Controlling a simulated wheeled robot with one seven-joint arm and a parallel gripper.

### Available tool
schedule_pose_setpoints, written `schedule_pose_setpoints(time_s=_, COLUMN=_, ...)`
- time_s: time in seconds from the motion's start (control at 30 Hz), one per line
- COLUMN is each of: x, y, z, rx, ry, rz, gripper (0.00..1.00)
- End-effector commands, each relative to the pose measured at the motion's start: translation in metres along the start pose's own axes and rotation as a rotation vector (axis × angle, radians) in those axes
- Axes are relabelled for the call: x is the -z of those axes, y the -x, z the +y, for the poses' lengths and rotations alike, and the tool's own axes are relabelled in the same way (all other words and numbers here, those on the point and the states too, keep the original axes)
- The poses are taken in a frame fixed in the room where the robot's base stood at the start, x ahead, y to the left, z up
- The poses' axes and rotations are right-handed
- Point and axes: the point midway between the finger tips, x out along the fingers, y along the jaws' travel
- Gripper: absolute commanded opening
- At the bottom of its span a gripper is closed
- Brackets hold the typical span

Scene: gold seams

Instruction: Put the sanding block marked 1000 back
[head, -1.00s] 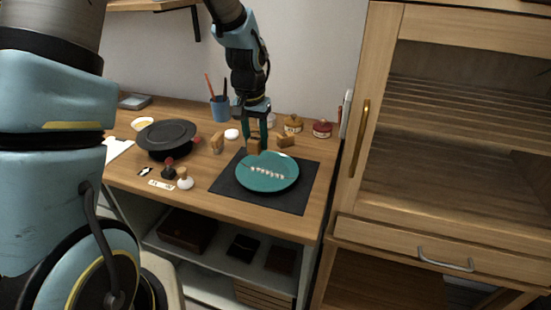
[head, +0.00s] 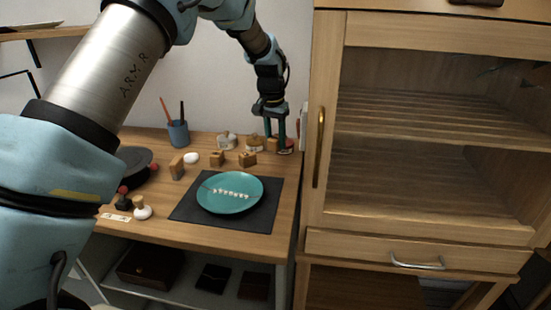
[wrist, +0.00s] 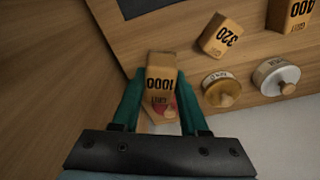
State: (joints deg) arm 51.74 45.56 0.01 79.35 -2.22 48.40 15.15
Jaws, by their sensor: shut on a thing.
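My gripper (head: 276,136) is shut on a sanding block marked 1000 (wrist: 161,75). The wrist view shows the tan block between the two green fingertips (wrist: 162,102), its number facing the camera. In the head view my gripper is at the back right of the bench, by the small red jar (head: 286,148); the held block is hard to make out there. Part of something red shows just past the block in the wrist view. A block marked 320 (wrist: 221,35) and one marked 400 (wrist: 289,14) stand on the bench to the right in the wrist view.
Lidded jars (wrist: 221,88) (wrist: 276,77) stand along the wall beside the blocks. A teal plate (head: 230,207) lies on a dark mat (head: 185,209) in front. The tall wooden cabinet (head: 309,190) closes off the right side, close to my gripper.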

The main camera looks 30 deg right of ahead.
Motion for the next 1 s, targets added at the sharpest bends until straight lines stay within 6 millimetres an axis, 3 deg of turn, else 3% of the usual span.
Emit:
schedule_pose_setpoints(time_s=0.5, x=-0.007, y=-0.056, z=0.000, rx=0.000, ry=0.001, rz=-0.001, gripper=0.00)
schedule_pose_setpoints(time_s=0.9, x=-0.008, y=-0.065, z=0.000, rx=0.000, ry=0.001, rz=0.001, gripper=0.00)
schedule_pose_setpoints(time_s=0.93, x=-0.008, y=-0.063, z=0.000, rx=0.001, ry=0.001, rz=0.002, gripper=0.46)
schedule_pose_setpoints(time_s=1.0, x=-0.008, y=-0.063, z=0.000, rx=0.001, ry=0.001, rz=0.002, gripper=0.54)
